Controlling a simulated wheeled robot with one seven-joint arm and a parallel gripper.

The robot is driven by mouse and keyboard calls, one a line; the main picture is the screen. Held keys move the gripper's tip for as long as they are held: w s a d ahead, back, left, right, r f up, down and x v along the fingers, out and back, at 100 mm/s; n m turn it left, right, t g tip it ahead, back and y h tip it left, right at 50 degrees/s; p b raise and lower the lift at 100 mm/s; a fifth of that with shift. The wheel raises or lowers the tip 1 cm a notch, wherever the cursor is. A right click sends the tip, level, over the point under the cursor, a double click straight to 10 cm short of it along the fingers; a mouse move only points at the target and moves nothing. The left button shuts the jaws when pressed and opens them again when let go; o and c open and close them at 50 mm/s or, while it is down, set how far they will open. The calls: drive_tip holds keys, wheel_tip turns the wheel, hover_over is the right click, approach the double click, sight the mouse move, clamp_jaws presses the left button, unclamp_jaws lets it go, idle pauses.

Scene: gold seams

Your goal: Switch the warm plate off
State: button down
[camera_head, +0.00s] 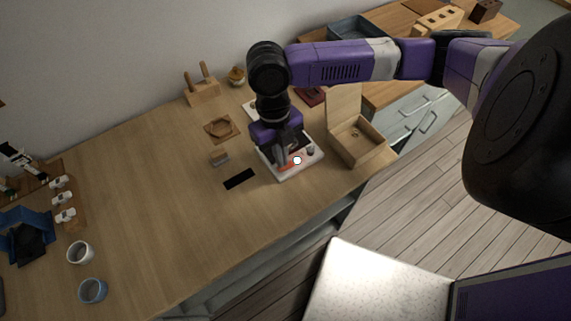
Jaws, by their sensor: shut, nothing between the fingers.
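The warm plate (312,164) is a small white square unit on the wooden worktop. It has an orange-red patch and a small dark knob (310,151) on its right part. A round white spot (297,160) shows near its middle front. My gripper (283,158) points down over the plate, its fingers shut and empty. The fingertips are close to the plate's surface, but I cannot tell whether they touch it. My wrist and gripper hide the back and left of the plate.
An open wooden box (372,151) with a raised lid stands just right of the plate. Cups (92,290) stand front left. The worktop's middle is clear.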

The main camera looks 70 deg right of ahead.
drive_tip(key=shift+f+b, duration=0.9)
drive_tip(key=shift+f, duration=0.25)
idle(0.5)
drive_tip(key=shift+r, duration=0.1)
wheel_tip(320, 180, up, 7)
drive_tip(key=p, duration=0.5)
idle(0.3)
idle(0.5)
